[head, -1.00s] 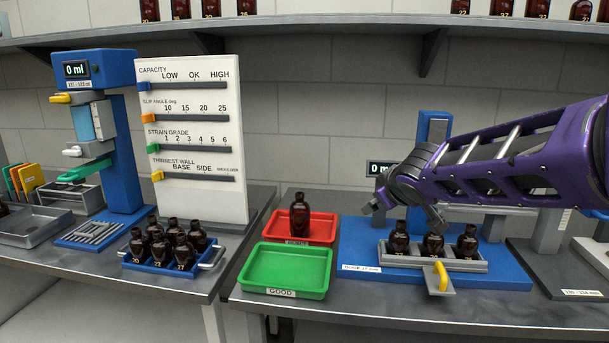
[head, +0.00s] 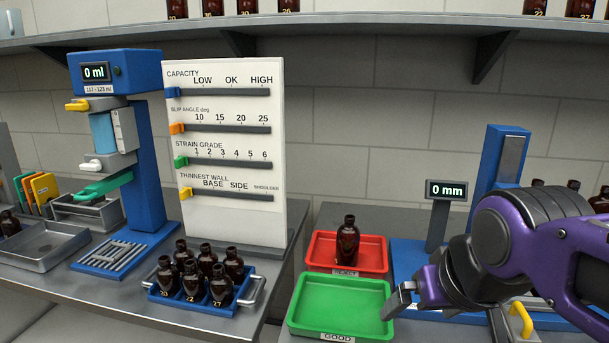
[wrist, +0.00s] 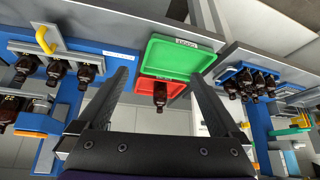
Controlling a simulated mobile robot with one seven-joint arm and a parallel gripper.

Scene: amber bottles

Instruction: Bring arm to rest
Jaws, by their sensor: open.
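My arm is purple and enters the head view from the right. My gripper (head: 402,300) hangs at the right edge of the green GOOD tray, apart from any bottle. In the wrist view its two dark fingers (wrist: 160,92) are spread wide with nothing held between them. The green tray (head: 340,306) is empty. The red REJECT tray (head: 372,258) behind it holds one amber bottle (head: 347,241) standing upright.
A blue rack (head: 165,299) of several amber bottles stands left of the trays. A white slider board (head: 235,220) and a blue filling station (head: 148,170) stand behind it. A gauge reading 0 mm (head: 446,190) stands right, beside more bottles partly hidden by my arm.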

